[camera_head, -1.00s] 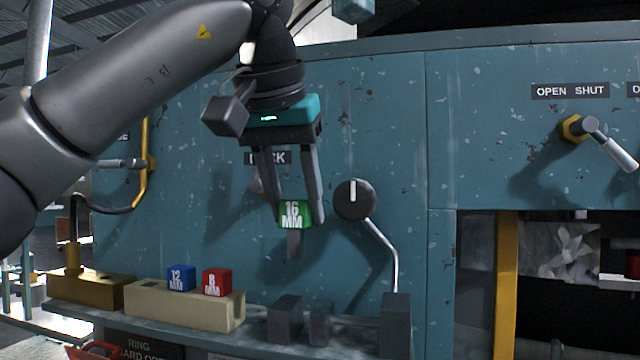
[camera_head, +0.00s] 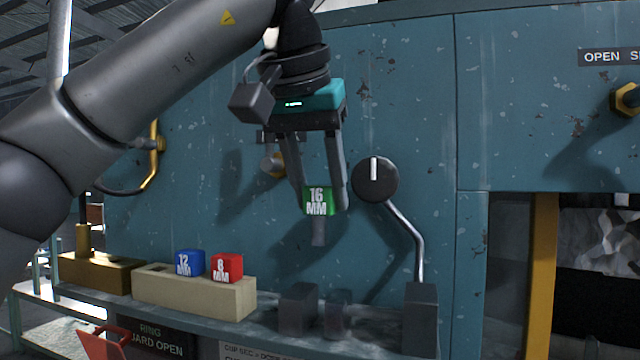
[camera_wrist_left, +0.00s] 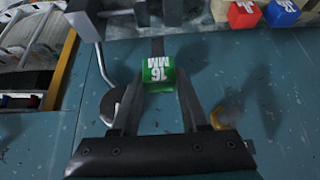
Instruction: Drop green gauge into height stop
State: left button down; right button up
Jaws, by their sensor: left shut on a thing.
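The green gauge (camera_head: 317,201), marked 16 MM, is held between the fingertips of my left gripper (camera_head: 322,208). A narrow grey stem hangs below its green head. In the left wrist view the green gauge (camera_wrist_left: 158,72) sits between the two fingers of my left gripper (camera_wrist_left: 158,85). The height stop is not labelled; dark grey blocks (camera_head: 298,309) on the ledge below the gauge may be it, with a gap between two of them. The gauge hangs above these blocks, apart from them. My right gripper is not in view.
A cream rack (camera_head: 195,292) holds a blue 12 MM gauge (camera_head: 190,262) and a red 8 MM gauge (camera_head: 227,267). A black dial with a bent lever (camera_head: 407,230) stands right of the gauge. A teal panel (camera_head: 400,80) rises close behind.

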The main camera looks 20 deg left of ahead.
aim_at(316, 211)
pick_arm(q)
jog(key=shift+f+b, duration=1.3)
jog(key=shift+f, duration=1.05)
jog(key=shift+p, duration=0.35)
jog(key=shift+r+p, duration=0.1)
jog(key=shift+p, duration=0.6)
jog(key=shift+f+b, duration=1.5)
jog(key=shift+f, duration=0.95)
jog(key=shift+c, duration=1.7)
grip_release()
jog(key=p+v, duration=0.2)
jog(key=v, duration=1.3)
jog(key=shift+r, duration=0.15)
